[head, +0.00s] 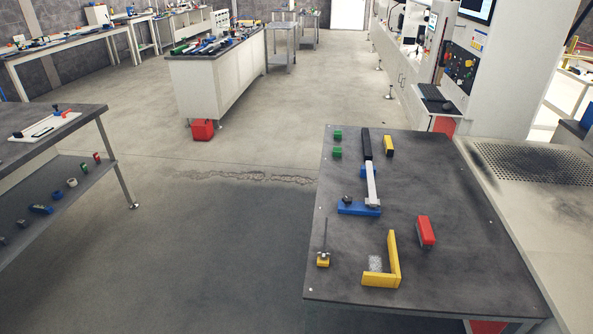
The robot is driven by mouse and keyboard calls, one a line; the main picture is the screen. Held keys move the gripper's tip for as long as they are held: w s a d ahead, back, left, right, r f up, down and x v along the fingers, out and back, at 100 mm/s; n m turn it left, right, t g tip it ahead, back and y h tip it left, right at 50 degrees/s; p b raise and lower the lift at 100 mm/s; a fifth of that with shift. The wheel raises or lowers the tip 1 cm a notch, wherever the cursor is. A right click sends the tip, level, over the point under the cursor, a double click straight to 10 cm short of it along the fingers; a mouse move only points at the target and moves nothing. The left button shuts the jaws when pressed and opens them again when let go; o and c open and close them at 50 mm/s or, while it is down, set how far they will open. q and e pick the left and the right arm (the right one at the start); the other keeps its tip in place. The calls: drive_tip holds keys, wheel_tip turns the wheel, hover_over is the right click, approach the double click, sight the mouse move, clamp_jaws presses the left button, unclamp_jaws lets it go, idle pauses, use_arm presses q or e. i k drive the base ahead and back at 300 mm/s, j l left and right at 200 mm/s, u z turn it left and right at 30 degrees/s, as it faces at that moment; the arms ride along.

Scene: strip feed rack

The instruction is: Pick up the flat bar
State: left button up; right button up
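On the dark table (322,262) at the right, a long narrow bar (371,181) lies lengthwise, pointing away from me. It looks like the flat bar. Its near part is silver-grey, and a black piece (366,144) continues at its far end; I cannot tell whether they are one part. The near end lies over a blue base (352,209) with a dark knob (347,199). Another blue piece (363,172) shows beside its middle. Neither of my grippers is in view.
On the same table are a yellow L-shaped stop (395,262), a red block (426,231), a yellow block (389,145), two green blocks (337,135) and a yellow-based upright pin (323,261). A workbench (50,148) stands left. Open floor (220,240) lies between.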

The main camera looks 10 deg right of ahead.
sight(369, 177)
drive_tip(key=i+j+u, duration=0.25)
drive_tip(key=u, duration=0.2)
drive_tip(key=i+j+u, duration=0.25)
drive_tip(key=u, duration=0.15)
drive_tip(key=i+u, duration=0.45)
drive_tip(key=i+j+z, duration=0.1)
drive_tip(key=i+z, duration=0.15)
drive_tip(key=i+j+z, duration=0.2)
drive_tip(key=i, duration=0.25)
drive_tip(key=i+l+z, duration=0.1)
drive_tip(key=z, duration=0.35)
drive_tip(key=i+z, duration=0.3)
drive_tip(key=z, duration=0.15)
drive_tip(key=i+j+z, duration=0.1)
drive_tip(key=z, duration=0.35)
drive_tip(key=i+j+z, duration=0.15)
drive_tip(key=i+z, duration=0.15)
drive_tip(key=z, duration=0.2)
